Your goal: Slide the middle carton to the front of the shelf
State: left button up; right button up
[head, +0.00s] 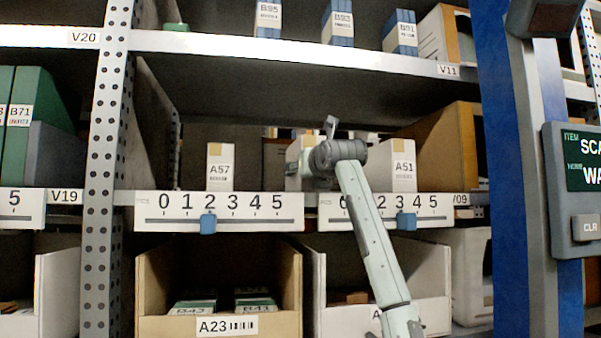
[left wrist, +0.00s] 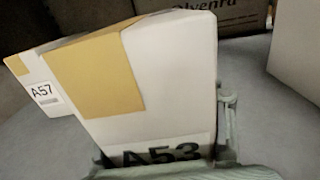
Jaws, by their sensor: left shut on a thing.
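The middle carton, white with a tan tape strip and labelled A53, stands on the shelf between carton A57 (head: 220,167) and carton A51 (head: 398,172). In the head view the middle carton (head: 300,150) is partly hidden by my arm's wrist. The left wrist view shows the middle carton (left wrist: 160,85) close up. My left gripper (left wrist: 165,152) is shut on its lower front, a finger at its right side. Its fingers are hidden in the head view. Carton A57 (left wrist: 36,92) also shows at the left of the wrist view. My right gripper is not in view.
The shelf front carries numbered scale strips with blue markers, one below A57 (head: 250,211). A perforated post (head: 104,160) stands left and a blue post (head: 500,150) right. A brown box (left wrist: 230,15) stands behind. Another shelf (head: 280,46) runs above.

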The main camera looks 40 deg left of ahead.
pick_arm(q)
jog(key=shift+s+d, duration=0.2)
jog(key=shift+d, duration=0.15)
jog(key=o, duration=1.6)
jog(key=v, duration=1.2)
jog(key=shift+f, duration=0.1)
